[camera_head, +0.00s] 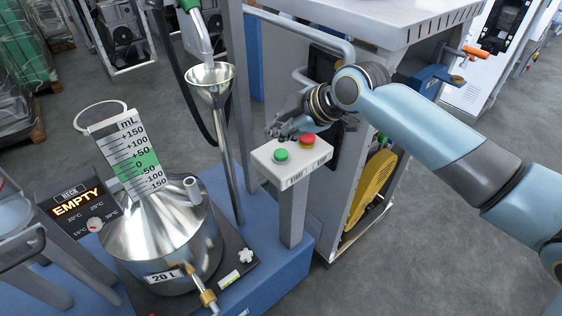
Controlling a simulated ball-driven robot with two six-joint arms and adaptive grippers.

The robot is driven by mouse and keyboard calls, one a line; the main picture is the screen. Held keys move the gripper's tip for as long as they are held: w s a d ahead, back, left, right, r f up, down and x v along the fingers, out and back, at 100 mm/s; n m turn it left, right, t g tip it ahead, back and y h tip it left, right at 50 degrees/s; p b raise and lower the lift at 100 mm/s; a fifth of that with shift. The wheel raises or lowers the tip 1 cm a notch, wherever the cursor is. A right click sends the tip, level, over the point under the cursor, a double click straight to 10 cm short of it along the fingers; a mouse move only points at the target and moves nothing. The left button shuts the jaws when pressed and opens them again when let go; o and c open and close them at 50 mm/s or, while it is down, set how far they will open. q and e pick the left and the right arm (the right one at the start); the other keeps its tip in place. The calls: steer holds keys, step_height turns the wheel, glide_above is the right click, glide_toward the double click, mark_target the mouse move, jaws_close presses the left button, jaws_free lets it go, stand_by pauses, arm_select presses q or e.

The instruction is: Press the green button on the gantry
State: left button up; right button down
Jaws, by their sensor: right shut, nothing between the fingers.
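The green button (281,155) sits on the left part of a white control box (290,168) on a grey post. A red button (307,140) sits on the same box, to the right of the green one. My right gripper (277,129) is shut and empty, just behind the box. Its fingers point left, and its tips appear slightly beyond the green button, apart from it in the picture. The height gap between them is hard to tell. My right arm comes in from the right. My left gripper is out of view.
A steel funnel (210,84) on a tall pipe stands left of the box. A steel 20 L vessel (160,235) with a scale plate (132,160) and an EMPTY display (73,205) stands at lower left. A grey cabinet (370,22) stands behind my right gripper.

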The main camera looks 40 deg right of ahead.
mark_target(279, 155)
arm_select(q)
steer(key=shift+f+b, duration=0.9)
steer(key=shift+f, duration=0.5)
arm_select(e)
steer(key=shift+f, duration=1.8)
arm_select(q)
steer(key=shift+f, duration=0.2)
arm_select(e)
steer(key=shift+f, duration=0.4)
arm_select(q)
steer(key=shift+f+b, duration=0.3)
steer(key=shift+b, duration=0.2)
arm_select(e)
steer(key=shift+f, duration=0.45)
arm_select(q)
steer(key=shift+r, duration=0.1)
arm_select(e)
steer(key=shift+r, duration=0.1)
arm_select(q)
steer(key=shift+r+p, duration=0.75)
steer(key=shift+p, duration=0.1)
arm_select(e)
steer(key=shift+r, duration=0.8)
step_height(279, 155, up, 5)
steer(key=p, duration=0.4)
steer(key=shift+r+p, duration=0.1)
steer(key=shift+p, duration=0.3)
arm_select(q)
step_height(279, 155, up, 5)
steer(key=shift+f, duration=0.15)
